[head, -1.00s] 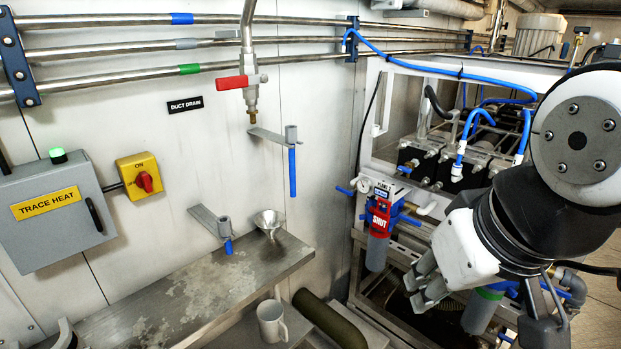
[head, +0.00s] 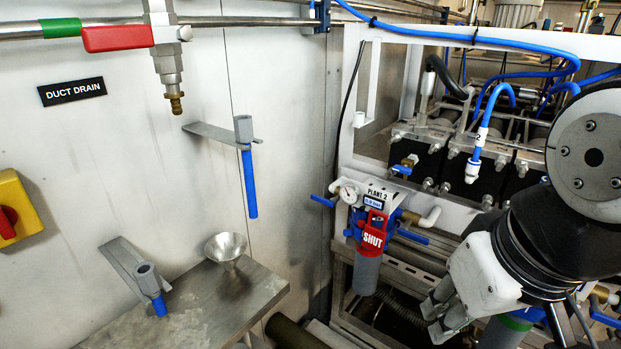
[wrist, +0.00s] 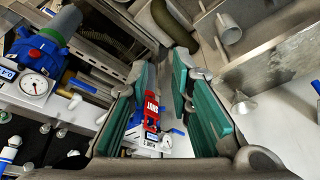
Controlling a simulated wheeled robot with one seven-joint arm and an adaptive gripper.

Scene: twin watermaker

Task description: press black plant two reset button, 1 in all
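The Plant 2 unit shows in the head view as a white panel labelled PLANT 2 (head: 377,195), with a small blue-lit display, a gauge (head: 348,194) and a red SHUT tag (head: 373,235) over a grey filter housing (head: 366,273). I cannot make out a black reset button. My gripper (head: 441,318) is right of and below this unit, apart from it, and points down-left. In the wrist view my gripper (wrist: 158,68) has its green-padded fingers apart with nothing held. The red tag (wrist: 152,110) shows beyond, between the fingers.
A white frame with blue hoses (head: 560,75) stands behind and right of the unit. At the left are a metal bench (head: 200,315), a funnel (head: 226,249), a red-handled valve (head: 118,38) and wall brackets. Another gauge unit (wrist: 35,85) is left in the wrist view.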

